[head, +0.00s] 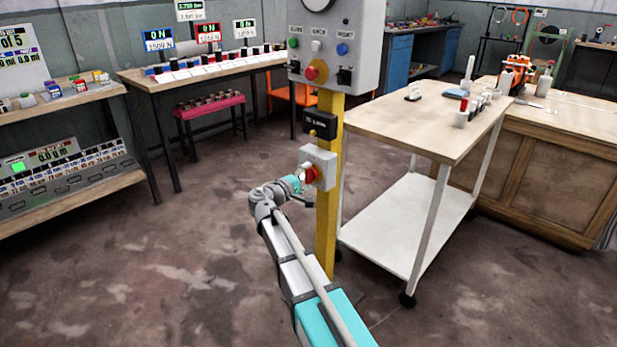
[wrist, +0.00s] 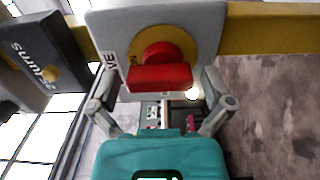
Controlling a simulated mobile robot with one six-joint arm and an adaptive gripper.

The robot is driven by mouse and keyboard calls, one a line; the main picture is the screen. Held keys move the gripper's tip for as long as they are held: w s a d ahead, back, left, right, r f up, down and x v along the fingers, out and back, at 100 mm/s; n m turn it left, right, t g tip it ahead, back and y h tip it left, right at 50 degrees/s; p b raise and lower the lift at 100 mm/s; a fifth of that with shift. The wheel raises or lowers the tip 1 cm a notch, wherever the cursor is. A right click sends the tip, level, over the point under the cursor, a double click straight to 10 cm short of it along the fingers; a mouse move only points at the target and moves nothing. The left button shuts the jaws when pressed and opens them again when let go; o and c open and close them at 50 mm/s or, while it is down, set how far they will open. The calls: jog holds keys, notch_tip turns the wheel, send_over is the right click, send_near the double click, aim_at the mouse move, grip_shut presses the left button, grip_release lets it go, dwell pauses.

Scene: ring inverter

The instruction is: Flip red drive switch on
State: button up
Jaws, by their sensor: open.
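The red drive switch (head: 309,174) is a red rotary handle on a yellow disc, set on a grey box (head: 322,157) on a yellow post. In the wrist view the red switch (wrist: 160,72) fills the space in front of my gripper (wrist: 160,92), with one finger on each side of its handle. My gripper (head: 300,182) is open around the handle; I cannot tell whether the fingers touch it. Lettering beside the yellow disc is only partly readable. In the head view my wrist partly hides the switch.
Above the box, the yellow post (head: 327,235) carries a small black label box (head: 320,123) and a grey control panel (head: 335,50) with several buttons. A wheeled wooden-top cart (head: 420,125) stands close on the right. The floor on the left is clear.

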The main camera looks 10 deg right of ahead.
jog(key=v, duration=1.2)
jog(key=shift+d, duration=0.1)
jog(key=s+d+f+m+g+y, duration=0.35)
jog(key=s+d+f+g, duration=0.2)
jog(key=s+f, duration=0.2)
jog(key=s+d+f+m+g+y, duration=0.2)
jog(key=s+d+f+g+y, duration=0.25)
jog(key=s+d+f, duration=0.35)
jog(key=s+a+f+m+y, duration=0.2)
jog(key=s+a+f+y, duration=0.15)
jog(key=s+y, duration=0.35)
notch_tip(320, 180, up, 37)
jog(key=p, duration=3.6)
jog(key=shift+w+a+g, duration=0.25)
jog(key=shift+a+g, duration=0.05)
jog(key=shift+a, duration=0.05)
jog(key=shift+f+n, duration=0.2)
jog(key=shift+n, duration=0.05)
